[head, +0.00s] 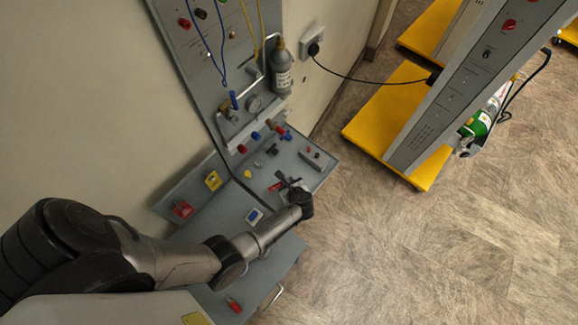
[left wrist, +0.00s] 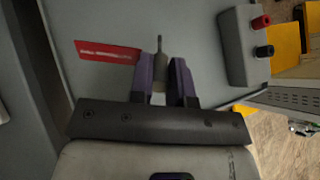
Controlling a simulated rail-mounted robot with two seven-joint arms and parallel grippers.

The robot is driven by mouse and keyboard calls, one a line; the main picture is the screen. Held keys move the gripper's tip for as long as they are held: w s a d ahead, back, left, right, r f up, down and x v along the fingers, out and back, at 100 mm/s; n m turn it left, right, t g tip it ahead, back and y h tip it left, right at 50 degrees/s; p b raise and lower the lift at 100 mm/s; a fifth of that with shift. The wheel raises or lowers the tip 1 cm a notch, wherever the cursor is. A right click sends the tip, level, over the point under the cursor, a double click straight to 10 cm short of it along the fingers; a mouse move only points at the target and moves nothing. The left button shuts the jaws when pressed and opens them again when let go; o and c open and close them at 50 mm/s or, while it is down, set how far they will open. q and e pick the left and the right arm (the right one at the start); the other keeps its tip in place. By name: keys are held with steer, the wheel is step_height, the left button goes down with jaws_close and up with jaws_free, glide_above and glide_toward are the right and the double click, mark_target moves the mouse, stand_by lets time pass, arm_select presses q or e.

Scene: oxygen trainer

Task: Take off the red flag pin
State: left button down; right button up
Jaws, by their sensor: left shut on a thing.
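The red flag pin has a red flag with small light lettering (left wrist: 108,52) and a thin grey pin body (left wrist: 159,48). In the head view its flag (head: 275,186) shows over the grey panel, left of my left gripper (head: 291,184). In the left wrist view the purple fingers of my left gripper (left wrist: 161,78) are shut on the pin's grey body, with the flag sticking out to the left. I cannot tell whether the pin's lower end sits in the panel. My right gripper is not in view.
A grey box with red and black sockets (left wrist: 262,38) stands to the right on the panel. Knobs, a gauge (head: 254,104) and a grey bottle (head: 281,70) are farther back. A yellow-based cart (head: 375,125) stands at right; the floor between is clear.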

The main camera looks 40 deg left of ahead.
arm_select(q)
steer(key=shift+f, duration=0.3)
steer(key=shift+f+b, duration=0.6)
stand_by(0.4)
steer(key=shift+f+b, duration=0.3)
steer(key=shift+f, duration=0.1)
steer(key=c, duration=1)
jaws_free()
